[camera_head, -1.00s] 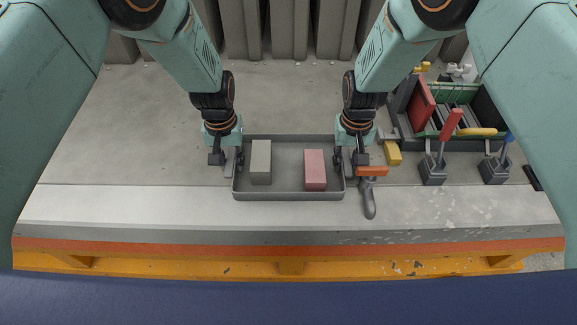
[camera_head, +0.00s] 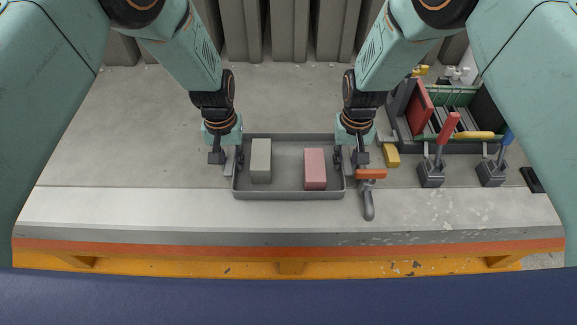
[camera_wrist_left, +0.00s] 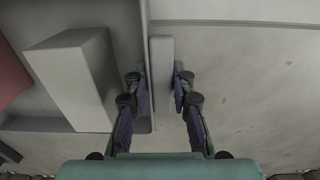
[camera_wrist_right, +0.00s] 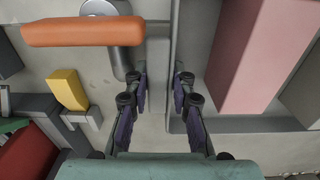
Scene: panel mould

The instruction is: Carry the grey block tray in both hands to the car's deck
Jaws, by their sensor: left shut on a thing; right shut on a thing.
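The grey tray (camera_head: 290,195) is between my two grippers over the pale bench; I cannot tell whether its base touches the surface. It holds a grey block (camera_head: 261,161) on the left and a pink block (camera_head: 315,169) on the right. My left gripper (camera_head: 236,161) is shut on the tray's left side; in the left wrist view its fingers (camera_wrist_left: 160,82) flank a grey lug beside the wall. My right gripper (camera_head: 346,161) is shut on the right side; its fingers (camera_wrist_right: 160,80) flank that side in the right wrist view. I cannot identify the car's deck.
An orange-handled clamp (camera_head: 370,173) is close to the tray's right side. Further right are a yellow block (camera_head: 391,156), a red-handled lever (camera_head: 447,129), a blue-handled lever (camera_head: 492,173) and a dark crate (camera_head: 470,145). The bench's left side (camera_head: 120,140) is clear.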

